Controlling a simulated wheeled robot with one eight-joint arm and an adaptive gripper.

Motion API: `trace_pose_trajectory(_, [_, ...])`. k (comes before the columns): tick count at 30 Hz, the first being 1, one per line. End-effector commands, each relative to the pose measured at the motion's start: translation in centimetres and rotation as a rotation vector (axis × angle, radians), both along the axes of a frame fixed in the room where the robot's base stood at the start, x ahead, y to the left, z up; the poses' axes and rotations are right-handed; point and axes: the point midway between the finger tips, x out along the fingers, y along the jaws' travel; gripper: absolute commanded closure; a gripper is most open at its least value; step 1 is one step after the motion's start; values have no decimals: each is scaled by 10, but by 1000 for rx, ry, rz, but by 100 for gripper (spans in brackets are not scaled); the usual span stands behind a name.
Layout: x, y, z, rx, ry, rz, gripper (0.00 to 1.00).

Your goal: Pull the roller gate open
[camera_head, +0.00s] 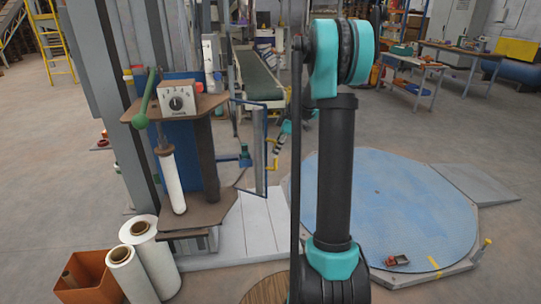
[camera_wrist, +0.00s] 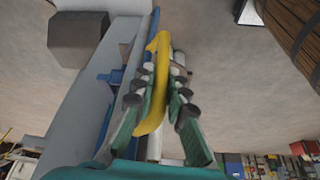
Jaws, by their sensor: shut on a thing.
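The roller gate, which I take to be the blue-framed panel (camera_head: 263,150), stands upright on the right side of the sack filler (camera_head: 184,108). A yellow curved handle (camera_head: 275,147) is on its right side. My gripper (camera_wrist: 159,62) is shut on this yellow handle (camera_wrist: 151,100), with one finger on each side of it in the wrist view. In the head view my gripper (camera_head: 279,138) is small and partly hidden behind my arm. A blue bar (camera_wrist: 130,62) runs alongside the handle in the wrist view. How far the gate stands open is hard to tell.
A blue round platform (camera_head: 395,205) with a ramp lies at the right. White rolls (camera_head: 150,255) and an orange bin (camera_head: 88,280) stand at the front left. A conveyor (camera_head: 258,75) is behind. A wooden barrel (camera_wrist: 292,30) shows at the wrist view's upper right.

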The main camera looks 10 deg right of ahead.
Motion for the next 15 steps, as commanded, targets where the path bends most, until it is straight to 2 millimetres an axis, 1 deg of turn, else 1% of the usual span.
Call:
trace_pose_trajectory(6, [10,-7,0,0,-1,-1,100])
trace_pose_trajectory(15, [12,-8,0,0,-1,-1,100])
